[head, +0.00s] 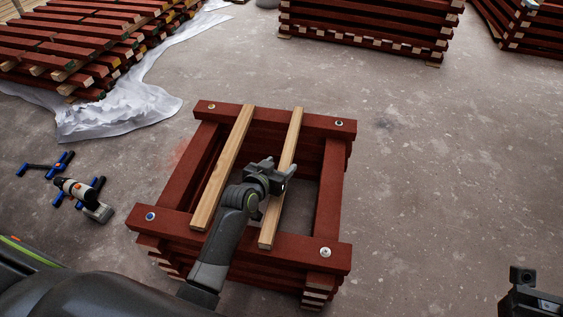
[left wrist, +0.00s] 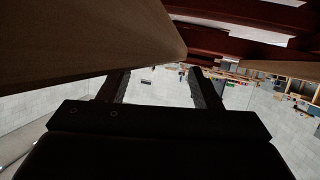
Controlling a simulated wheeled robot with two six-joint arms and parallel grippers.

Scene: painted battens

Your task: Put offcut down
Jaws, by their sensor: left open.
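Two pale bare-wood battens lie across a stack of red-painted battens (head: 330,200): a left one (head: 222,168) and a right one (head: 290,150). I cannot tell which of them, if either, is the offcut. My left gripper (head: 277,176) is at the middle of the right batten and hides part of it. In the left wrist view its two fingers (left wrist: 162,82) stand apart with nothing between them. A brown wooden piece (left wrist: 90,40) fills the upper left there, close to the fingers. My right gripper (head: 526,283) shows partly at the lower right corner, away from the stack.
A drill (head: 76,189) and blue-and-black clamps (head: 45,165) lie on the concrete floor at left. A red batten pile on white sheeting (head: 120,106) stands at the upper left. More red stacks (head: 365,35) stand at the back.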

